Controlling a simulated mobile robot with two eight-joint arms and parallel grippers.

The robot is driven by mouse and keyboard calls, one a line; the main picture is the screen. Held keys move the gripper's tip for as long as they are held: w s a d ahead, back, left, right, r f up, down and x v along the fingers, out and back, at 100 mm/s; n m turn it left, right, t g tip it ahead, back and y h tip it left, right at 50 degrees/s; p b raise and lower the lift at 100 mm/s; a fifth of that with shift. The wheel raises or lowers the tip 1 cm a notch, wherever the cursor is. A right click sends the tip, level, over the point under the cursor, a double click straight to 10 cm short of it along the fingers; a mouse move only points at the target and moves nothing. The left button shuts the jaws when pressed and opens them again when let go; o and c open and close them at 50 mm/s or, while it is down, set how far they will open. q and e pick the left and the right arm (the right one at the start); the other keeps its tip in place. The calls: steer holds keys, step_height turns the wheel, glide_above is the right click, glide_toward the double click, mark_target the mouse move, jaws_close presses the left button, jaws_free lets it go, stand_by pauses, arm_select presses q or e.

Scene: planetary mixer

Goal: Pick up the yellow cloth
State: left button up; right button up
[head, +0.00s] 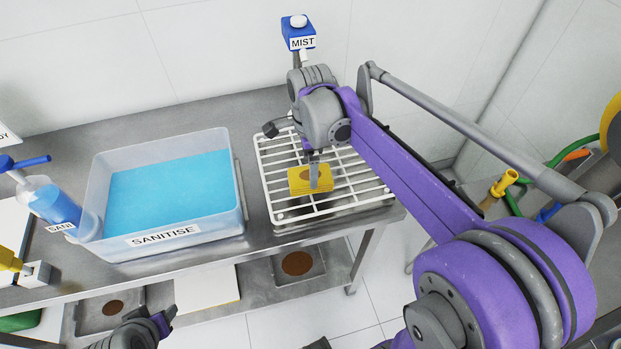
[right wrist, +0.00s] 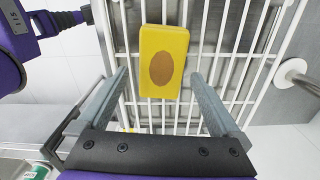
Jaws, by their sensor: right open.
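The yellow cloth (head: 298,181) lies on the white wire rack in the head view, a folded block with a brown oval spot on top. In the right wrist view the yellow cloth (right wrist: 163,62) sits just beyond and between the fingertips, resting on the rack bars. My right gripper (head: 315,172) is over the cloth, partly covering it in the head view. In the right wrist view my right gripper (right wrist: 160,75) is open, with one finger on each side and nothing held. My left gripper (head: 165,318) shows at the bottom left of the head view, below the table; its jaw state is unclear.
The white wire rack (head: 352,189) stands at the table's right end. A tub of blue liquid marked SANITISE (head: 228,229) stands left of it. A spray bottle (head: 55,203) is further left. A blue MIST bottle (head: 297,33) is behind the rack. Trays (head: 318,268) sit on the lower shelf.

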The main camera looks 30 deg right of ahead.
step_height(320, 180, down, 5)
steer(key=shift+w+r, duration=0.1)
steer(key=shift+r, duration=0.05)
steer(key=c, duration=1.2)
